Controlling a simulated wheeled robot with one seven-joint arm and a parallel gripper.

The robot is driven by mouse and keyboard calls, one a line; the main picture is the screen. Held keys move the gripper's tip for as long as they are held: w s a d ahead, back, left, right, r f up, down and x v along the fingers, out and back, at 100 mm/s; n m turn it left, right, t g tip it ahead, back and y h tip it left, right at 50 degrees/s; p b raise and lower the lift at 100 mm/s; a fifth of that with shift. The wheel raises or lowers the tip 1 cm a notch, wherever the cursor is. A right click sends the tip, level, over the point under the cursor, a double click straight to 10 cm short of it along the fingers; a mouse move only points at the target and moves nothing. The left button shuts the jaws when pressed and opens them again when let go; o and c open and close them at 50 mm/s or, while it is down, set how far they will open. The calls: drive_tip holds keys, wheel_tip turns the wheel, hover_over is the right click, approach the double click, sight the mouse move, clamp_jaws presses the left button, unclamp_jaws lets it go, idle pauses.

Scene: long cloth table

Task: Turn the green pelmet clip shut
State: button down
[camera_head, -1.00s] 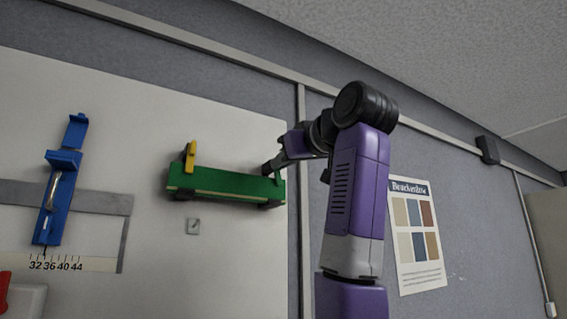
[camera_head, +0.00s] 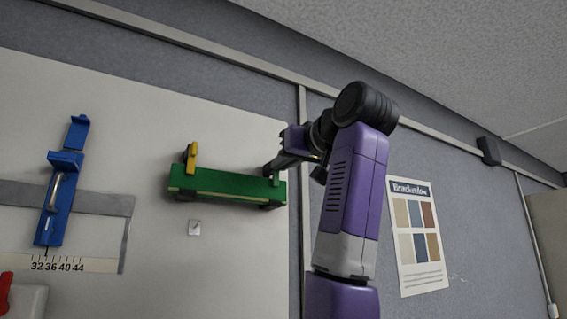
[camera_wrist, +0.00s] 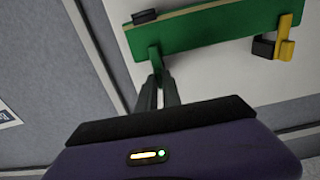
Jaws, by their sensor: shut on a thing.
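The green pelmet (camera_head: 225,187) is a long bar on the white board, and it crosses the top of the wrist view (camera_wrist: 205,27). The green clip (camera_wrist: 154,57) is a small upright tab at the pelmet's right end in the head view. It sticks out from the pelmet's edge. My gripper (camera_wrist: 159,84) has its narrow dark fingers closed on this clip. In the head view my gripper (camera_head: 270,171) reaches in from the right and partly hides the clip. A yellow clip (camera_head: 191,157) stands upright at the pelmet's other end.
A blue slide fixture (camera_head: 59,200) is mounted at the left above a numbered scale (camera_head: 75,264). A small square plate (camera_head: 194,228) is below the pelmet. A red part (camera_head: 4,291) shows at lower left. A colour poster (camera_head: 415,235) hangs at right.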

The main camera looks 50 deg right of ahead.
drive_tip(key=c, duration=1.5)
unclamp_jaws()
drive_tip(key=shift+s, duration=0.1)
drive_tip(key=b+v, duration=0.3)
drive_tip(key=v, duration=0.4)
drive_tip(key=shift+s+a, duration=0.15)
drive_tip(key=shift+s, duration=0.15)
